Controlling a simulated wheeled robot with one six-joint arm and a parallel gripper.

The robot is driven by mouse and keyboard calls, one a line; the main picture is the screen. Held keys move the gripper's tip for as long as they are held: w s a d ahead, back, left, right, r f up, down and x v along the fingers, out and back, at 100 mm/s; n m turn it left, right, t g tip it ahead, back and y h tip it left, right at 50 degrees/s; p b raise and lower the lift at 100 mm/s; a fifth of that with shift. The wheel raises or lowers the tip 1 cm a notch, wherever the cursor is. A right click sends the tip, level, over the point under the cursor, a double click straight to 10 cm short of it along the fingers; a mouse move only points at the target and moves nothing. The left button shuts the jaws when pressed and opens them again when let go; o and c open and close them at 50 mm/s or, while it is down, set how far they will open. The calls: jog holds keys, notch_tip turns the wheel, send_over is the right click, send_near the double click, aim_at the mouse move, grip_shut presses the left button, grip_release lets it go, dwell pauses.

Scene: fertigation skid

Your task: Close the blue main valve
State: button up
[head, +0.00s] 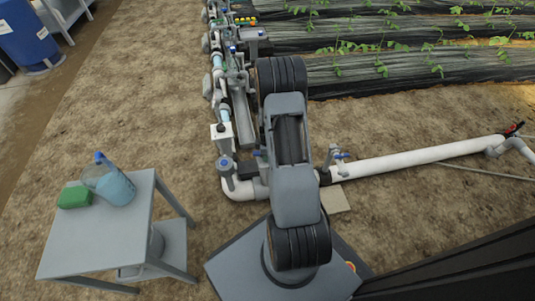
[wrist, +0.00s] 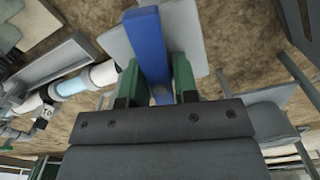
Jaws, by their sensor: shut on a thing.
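In the wrist view, a long flat blue valve handle (wrist: 148,42) runs up from between the two green fingers of my gripper (wrist: 156,78). The fingers are shut on it, one on each side. A grey plate lies behind the handle. The valve body is hidden by the gripper. In the head view, my arm covers the middle of the pipework and the gripper cannot be made out. Small blue handles show on the pipework at the elbow (head: 224,163) and on the white pipe at right (head: 341,156); I cannot tell whether either is the held one.
A grey table (head: 98,240) at left bears a jug of blue liquid (head: 113,185) and a green item (head: 74,197). A white pipe (head: 420,158) runs right along the ground. A blue drum (head: 27,35) stands far left. Bare soil lies between table and pipes.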

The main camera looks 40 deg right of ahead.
jog(key=m, duration=0.8)
jog(key=shift+m, duration=0.3)
jog(key=m, duration=0.4)
jog(key=shift+m+p, duration=0.4)
jog(key=shift+o, duration=0.2)
jog(key=m, duration=0.3)
jog(key=o, duration=0.9)
jog(key=shift+o, duration=0.2)
notch_tip(320, 180, up, 10)
jog(key=p, duration=0.7)
jog(key=shift+p, duration=0.4)
